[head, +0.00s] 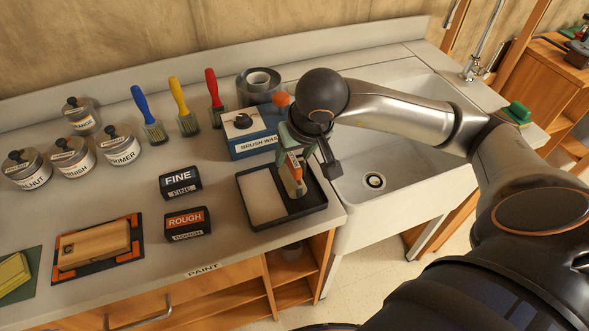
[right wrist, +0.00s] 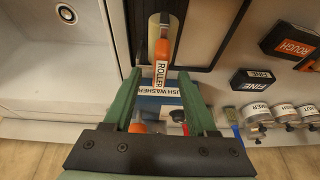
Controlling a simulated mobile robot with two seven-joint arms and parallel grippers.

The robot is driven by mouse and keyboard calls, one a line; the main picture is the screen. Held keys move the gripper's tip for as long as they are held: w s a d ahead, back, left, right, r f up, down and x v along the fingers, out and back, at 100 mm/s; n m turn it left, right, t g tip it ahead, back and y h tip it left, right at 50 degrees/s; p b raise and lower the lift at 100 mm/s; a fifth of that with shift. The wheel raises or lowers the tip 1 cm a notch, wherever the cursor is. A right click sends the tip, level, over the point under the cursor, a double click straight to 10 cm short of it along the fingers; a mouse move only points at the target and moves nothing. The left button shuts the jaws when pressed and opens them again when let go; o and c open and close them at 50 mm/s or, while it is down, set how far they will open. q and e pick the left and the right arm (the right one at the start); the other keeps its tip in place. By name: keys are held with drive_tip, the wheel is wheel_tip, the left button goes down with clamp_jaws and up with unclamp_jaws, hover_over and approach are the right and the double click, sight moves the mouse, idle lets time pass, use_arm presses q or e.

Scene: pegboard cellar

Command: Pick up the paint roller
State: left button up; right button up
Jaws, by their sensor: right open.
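The paint roller (head: 297,178) has an orange handle with a white label and a pale sleeve. It rests in the black paint tray (head: 243,205), partly hidden by my gripper in the head view. In the right wrist view the roller (right wrist: 162,50) points up the picture, with its ROLLER label close to the fingertips. My right gripper (head: 308,157) is open over the handle end. In the right wrist view its green fingers (right wrist: 160,82) stand apart on either side of the label; I cannot tell whether they touch it. My left gripper is not in view.
The blue and white brush washer (head: 250,143) stands just behind the tray. The sink (head: 395,165) is to the right. The FINE block (head: 180,182) and ROUGH block (head: 187,223) lie left of the tray. Three brushes and several labelled tins stand farther left.

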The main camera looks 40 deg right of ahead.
drive_tip(key=shift+x, duration=1.05)
clamp_jaws()
idle(0.6)
